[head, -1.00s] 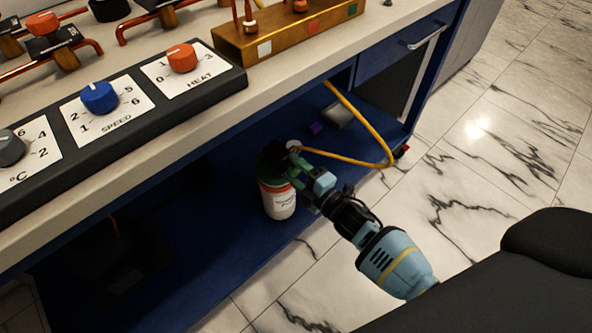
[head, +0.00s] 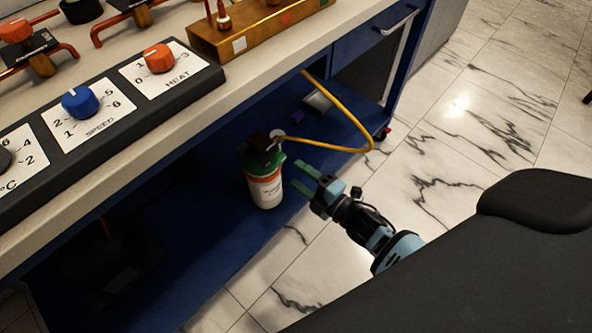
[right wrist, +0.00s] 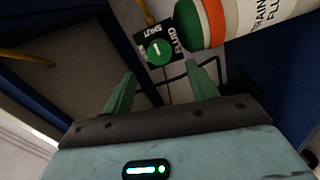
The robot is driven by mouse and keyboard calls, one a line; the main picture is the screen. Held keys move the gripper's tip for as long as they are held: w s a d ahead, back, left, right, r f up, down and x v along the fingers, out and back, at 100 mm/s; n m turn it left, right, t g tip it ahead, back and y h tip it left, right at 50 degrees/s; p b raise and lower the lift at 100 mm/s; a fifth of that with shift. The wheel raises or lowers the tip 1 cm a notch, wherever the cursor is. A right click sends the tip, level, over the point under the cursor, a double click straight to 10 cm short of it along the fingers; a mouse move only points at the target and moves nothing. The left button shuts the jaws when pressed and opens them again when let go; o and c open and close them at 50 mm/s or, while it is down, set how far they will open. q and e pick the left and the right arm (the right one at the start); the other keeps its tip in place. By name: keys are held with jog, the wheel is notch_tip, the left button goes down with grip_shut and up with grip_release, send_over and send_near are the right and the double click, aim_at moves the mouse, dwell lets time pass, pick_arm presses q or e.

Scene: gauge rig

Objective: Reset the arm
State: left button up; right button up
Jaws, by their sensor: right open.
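My right gripper (head: 299,176) is open and empty, its green fingers pointing left toward a cylinder and standing a little apart from it. The cylinder (head: 264,180), white with an orange band and green shoulder, stands upright on the low blue shelf. In the right wrist view, the open fingers (right wrist: 160,75) frame a green round knob (right wrist: 160,52) on a dark plate with "SHUT" and "FLUID" lettering. The cylinder also shows there at the upper right (right wrist: 235,22). My left gripper is not in view.
A yellow hose (head: 352,112) loops from the cylinder's top to under the bench. The bench top carries a dial panel (head: 120,110) and a brass block (head: 250,38). Marble floor is clear at right.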

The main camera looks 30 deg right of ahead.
dwell(0.5)
jog(key=s+d+f+m+g+h, duration=0.1)
jog(key=s+f+m+g+h, duration=0.3)
jog(key=s, duration=0.7)
jog(key=s+f+m+g, duration=0.1)
jog(key=s+f+m, duration=0.45)
jog(key=s, duration=0.55)
jog(key=s+a+r+m+g, duration=0.1)
jog(key=s+m+g, duration=0.65)
jog(key=s, duration=1.45)
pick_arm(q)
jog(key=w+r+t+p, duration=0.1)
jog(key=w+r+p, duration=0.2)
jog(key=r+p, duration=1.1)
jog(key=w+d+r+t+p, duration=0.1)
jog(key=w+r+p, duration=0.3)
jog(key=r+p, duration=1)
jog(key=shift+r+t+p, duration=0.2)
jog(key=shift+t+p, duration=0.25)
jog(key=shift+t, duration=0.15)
pick_arm(e)
jog(key=w+r+t, duration=0.2)
jog(key=w+r, duration=0.1)
jog(key=r, duration=1.1)
jog(key=w+a+r+m+t, duration=0.1)
jog(key=w+r, duration=0.3)
jog(key=r, duration=1)
jog(key=shift+w+a+r+t, duration=0.15)
jog(key=shift+w+r+t, duration=0.05)
jog(key=shift+t, duration=0.45)
